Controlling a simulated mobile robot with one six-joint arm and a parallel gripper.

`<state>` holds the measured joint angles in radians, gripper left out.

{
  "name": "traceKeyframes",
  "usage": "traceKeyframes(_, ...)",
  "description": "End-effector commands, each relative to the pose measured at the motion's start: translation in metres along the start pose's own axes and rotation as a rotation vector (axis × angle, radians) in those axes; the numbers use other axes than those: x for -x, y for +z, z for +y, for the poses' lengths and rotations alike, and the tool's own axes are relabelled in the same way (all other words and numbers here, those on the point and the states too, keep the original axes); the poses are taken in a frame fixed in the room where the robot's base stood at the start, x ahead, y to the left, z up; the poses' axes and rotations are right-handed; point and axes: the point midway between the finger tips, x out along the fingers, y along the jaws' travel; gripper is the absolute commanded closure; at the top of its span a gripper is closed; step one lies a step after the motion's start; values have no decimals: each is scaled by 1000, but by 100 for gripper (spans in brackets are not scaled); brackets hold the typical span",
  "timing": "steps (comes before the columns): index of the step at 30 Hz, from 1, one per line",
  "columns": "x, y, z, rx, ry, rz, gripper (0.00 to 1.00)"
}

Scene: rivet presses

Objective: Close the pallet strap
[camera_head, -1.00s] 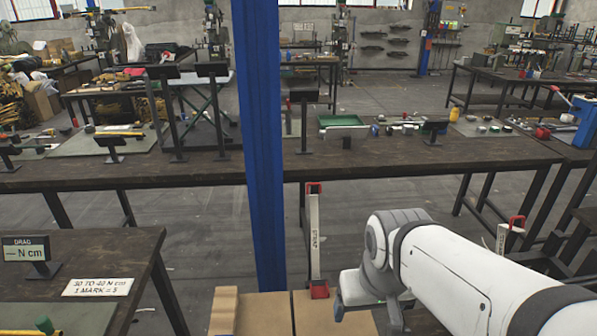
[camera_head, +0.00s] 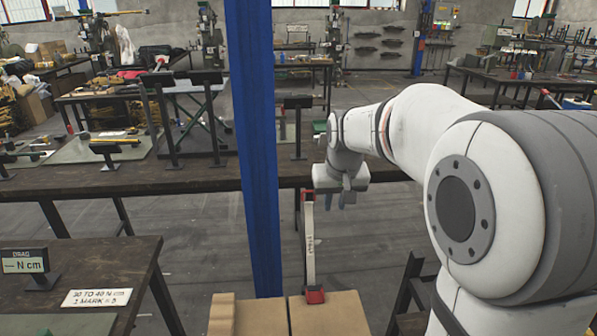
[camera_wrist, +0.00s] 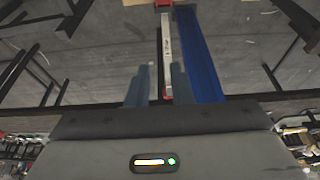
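The pallet strap (camera_head: 310,245) is a pale upright bar marked with lettering. It has a red end at the top and a red foot at the bottom, which meets the cardboard box (camera_head: 340,315). In the wrist view the strap (camera_wrist: 166,50) shows beyond and between my two fingers. My gripper (camera_head: 341,202) is just right of the strap's top end in the head view, apart from it in the picture; its depth is hard to judge. In the wrist view my gripper (camera_wrist: 160,75) has its fingers apart, with nothing held.
A blue post (camera_head: 255,160) stands just left of the strap and shows right of my fingers in the wrist view (camera_wrist: 200,55). A long dark workbench (camera_head: 110,180) runs behind. A nearer bench (camera_head: 130,250) with a sign is at left.

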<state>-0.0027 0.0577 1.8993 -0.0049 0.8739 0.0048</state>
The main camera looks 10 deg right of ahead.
Motion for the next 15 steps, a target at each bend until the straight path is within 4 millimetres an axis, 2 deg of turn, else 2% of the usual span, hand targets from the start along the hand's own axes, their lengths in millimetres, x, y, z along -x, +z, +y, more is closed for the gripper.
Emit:
traceKeyframes(1,-4,-24,0,0,0,4,85)
traceKeyframes(7,-32,-105,-1,-1,0,37,100)
traceKeyframes(15,-87,-196,-3,-2,0,81,100)
